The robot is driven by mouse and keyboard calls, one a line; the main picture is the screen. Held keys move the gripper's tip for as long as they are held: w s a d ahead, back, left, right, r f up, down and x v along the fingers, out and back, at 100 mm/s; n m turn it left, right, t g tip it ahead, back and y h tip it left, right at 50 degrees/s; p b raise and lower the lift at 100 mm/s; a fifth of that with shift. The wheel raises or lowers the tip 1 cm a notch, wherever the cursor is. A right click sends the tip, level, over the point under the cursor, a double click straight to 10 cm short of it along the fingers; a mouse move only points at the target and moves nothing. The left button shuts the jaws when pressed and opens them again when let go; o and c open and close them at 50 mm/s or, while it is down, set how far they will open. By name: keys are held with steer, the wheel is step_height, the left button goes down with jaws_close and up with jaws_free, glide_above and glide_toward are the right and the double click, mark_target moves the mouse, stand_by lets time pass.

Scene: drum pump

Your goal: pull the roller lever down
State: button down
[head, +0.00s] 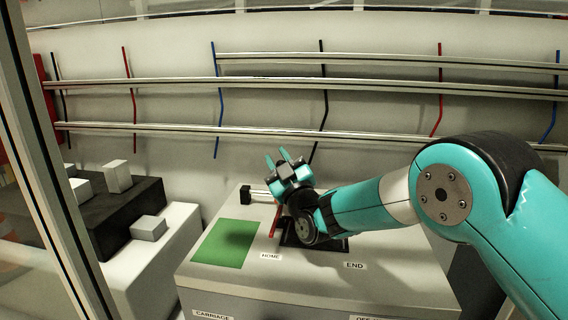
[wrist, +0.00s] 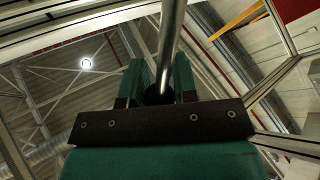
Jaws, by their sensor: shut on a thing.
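My gripper (head: 280,160) is above the grey cabinet top, its teal fingers pointing up in the head view. In the wrist view my gripper (wrist: 158,85) has its two fingers on either side of a round metal rod with a dark end, which I take as the roller lever (wrist: 172,40). The rod runs up out of the top of that picture. My gripper is shut on it. In the head view my gripper and wrist hide much of this area, and I cannot clearly tell the lever there.
The cabinet (head: 210,283) carries a green plate (head: 225,243), a dark slot, a thin red piece (head: 276,219), and HOME (head: 271,256) and END (head: 355,265) labels. A black block (head: 246,195) with a short metal rod stands behind. Left is a dark box (head: 110,215) with pale blocks; rails run behind.

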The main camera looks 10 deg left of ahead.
steer(key=shift+s+a, duration=0.15)
steer(key=c, duration=1)
jaws_free()
steer(key=shift+o, duration=0.5)
steer(key=shift+s+d+f+b, duration=0.2)
steer(key=shift+d+f+b, duration=0.25)
steer(key=shift+b, duration=0.55)
steer(key=s+d+b, duration=0.9)
steer(key=s+b, duration=0.1)
steer(key=b, duration=0.6)
steer(key=shift+s+f, duration=0.25)
steer(key=shift+d, duration=0.2)
